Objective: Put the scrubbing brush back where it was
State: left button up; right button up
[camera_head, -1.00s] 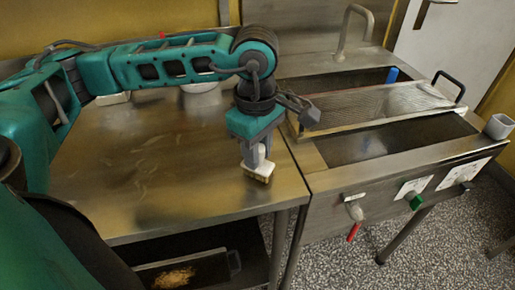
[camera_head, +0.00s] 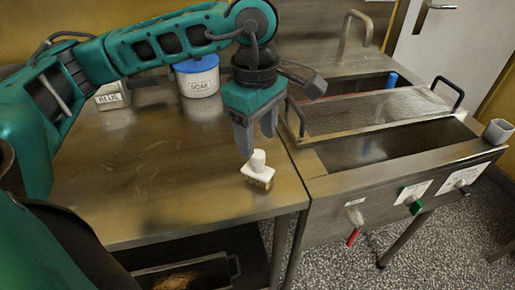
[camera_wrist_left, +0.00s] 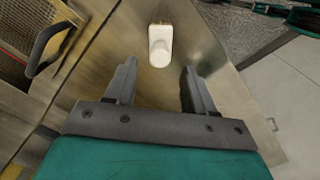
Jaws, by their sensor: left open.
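The scrubbing brush (camera_head: 258,172) stands bristles down on the steel table (camera_head: 150,180), near its right front corner. It has a white block with a white upright knob and tan bristles. My left gripper (camera_head: 258,146) is above the brush, open and empty, with its fingers pointing down and apart from it. In the left wrist view the brush (camera_wrist_left: 160,45) lies ahead of the open left gripper (camera_wrist_left: 155,85), clear of both fingers. My right gripper is not in view.
A white tub marked SOAK (camera_head: 198,77) and a small labelled box (camera_head: 112,96) stand at the table's back. To the right is a sink unit with a mesh tray (camera_head: 365,110), black handles and a grey cup (camera_head: 497,131). The table's left middle is clear.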

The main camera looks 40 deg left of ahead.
aim_at(256, 154)
pick_arm(q)
notch_tip(256, 154, up, 6)
jog(key=shift+r, duration=0.15)
jog(key=shift+s, duration=0.1)
dwell(0.5)
